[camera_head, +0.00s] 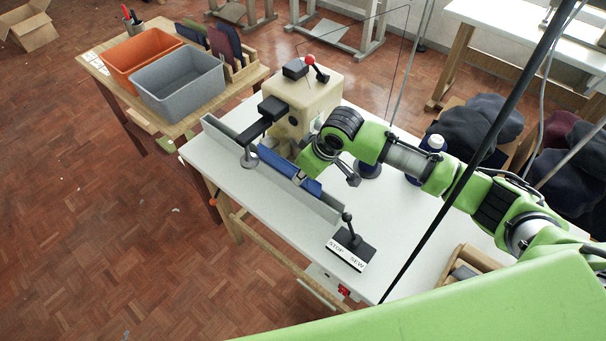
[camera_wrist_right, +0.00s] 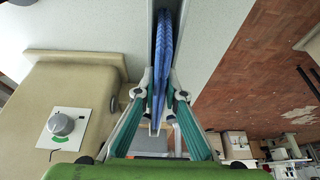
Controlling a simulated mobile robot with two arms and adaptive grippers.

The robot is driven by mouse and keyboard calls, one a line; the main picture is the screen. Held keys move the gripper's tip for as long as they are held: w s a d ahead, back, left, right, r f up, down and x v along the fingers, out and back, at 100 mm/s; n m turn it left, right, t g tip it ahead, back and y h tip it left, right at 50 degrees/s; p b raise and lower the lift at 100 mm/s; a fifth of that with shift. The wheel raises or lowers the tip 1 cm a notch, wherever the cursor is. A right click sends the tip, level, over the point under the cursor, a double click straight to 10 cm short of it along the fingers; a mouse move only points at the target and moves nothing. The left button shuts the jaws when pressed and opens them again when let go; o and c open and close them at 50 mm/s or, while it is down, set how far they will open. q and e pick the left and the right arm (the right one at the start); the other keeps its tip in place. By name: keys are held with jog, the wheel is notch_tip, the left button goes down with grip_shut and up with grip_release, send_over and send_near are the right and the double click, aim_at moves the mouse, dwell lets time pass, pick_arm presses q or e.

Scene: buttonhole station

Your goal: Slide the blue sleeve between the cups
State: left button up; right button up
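The blue sleeve (camera_head: 276,169) stands on edge in a long pale channel (camera_head: 318,206) along the table's front side. In the wrist view the sleeve (camera_wrist_right: 163,45) runs up between the channel walls. My right gripper (camera_head: 304,179) is down at the channel, with its fingers (camera_wrist_right: 160,92) on either side of the sleeve, seemingly shut on it. Part of the sleeve is hidden behind the gripper. A round grey cup-like foot (camera_head: 249,160) sits under the machine's black arm (camera_head: 262,121), at the sleeve's left end. A second cup cannot be made out. My left gripper is not in view.
The beige machine (camera_head: 302,98) stands close behind the channel. A STOP/SEW lever (camera_head: 350,245) is at the front right. A blue-and-white bottle (camera_head: 432,146) stands behind my arm. Left, a wooden table holds orange (camera_head: 143,52) and grey bins (camera_head: 178,83) and a rack of panels.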

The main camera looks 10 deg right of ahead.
jog(key=o, duration=0.5)
jog(key=v, duration=1.2)
